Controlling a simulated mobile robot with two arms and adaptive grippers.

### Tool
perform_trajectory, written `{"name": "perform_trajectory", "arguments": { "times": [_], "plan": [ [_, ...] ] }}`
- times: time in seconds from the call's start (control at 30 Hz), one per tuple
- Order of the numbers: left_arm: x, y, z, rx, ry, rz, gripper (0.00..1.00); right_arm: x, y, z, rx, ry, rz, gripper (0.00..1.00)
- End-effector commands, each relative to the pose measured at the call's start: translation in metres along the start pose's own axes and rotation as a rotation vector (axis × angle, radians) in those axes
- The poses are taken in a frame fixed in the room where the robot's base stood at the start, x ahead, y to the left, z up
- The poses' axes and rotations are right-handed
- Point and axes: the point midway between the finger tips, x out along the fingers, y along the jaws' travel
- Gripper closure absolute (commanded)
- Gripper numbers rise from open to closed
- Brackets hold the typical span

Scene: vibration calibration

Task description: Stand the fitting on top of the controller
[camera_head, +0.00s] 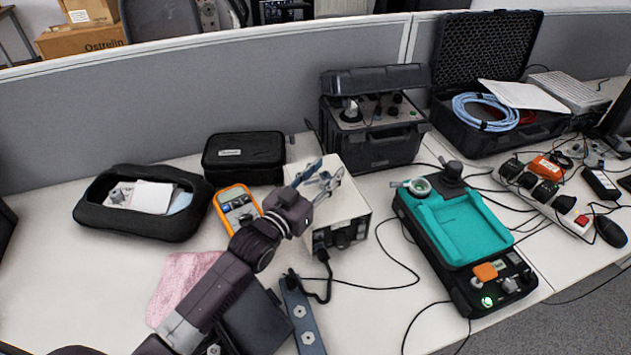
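My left gripper (321,176) reaches in from the lower left, over the white box (350,205) with a cable at its front. Its two grey-blue fingers look apart, with nothing visible between them. The white box may be the controller; I cannot tell for sure. A black unit with a teal tray top (462,228) stands to the right, with an orange-topped part and knobs at its near end. A small grey metal piece (118,193), possibly the fitting, lies in the open black pouch (100,222) at left. My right gripper is not in view.
A black case (245,158), an orange multimeter (237,206) and a pink cloth (175,285) surround my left arm. An open instrument case (372,147) stands behind. Cables cross the table; a power strip (545,200) lies at right. Bare table shows at front left.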

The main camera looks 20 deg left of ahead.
Motion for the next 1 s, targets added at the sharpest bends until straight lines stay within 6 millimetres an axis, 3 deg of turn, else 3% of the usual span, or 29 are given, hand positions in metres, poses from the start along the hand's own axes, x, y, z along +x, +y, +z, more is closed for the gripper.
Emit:
{"name": "perform_trajectory", "arguments": {
  "times": [0.6, 0.8, 1.0],
  "plan": [
    [-0.102, -0.001, 0.002, 0.001, -0.002, -0.001, 0.63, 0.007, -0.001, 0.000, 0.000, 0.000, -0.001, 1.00],
    [-0.117, 0.000, 0.001, 0.000, 0.000, -0.001, 0.63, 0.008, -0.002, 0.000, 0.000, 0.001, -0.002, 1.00],
    [-0.120, 0.000, 0.000, 0.000, 0.001, -0.001, 0.63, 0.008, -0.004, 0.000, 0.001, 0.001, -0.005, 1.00]
  ]
}}
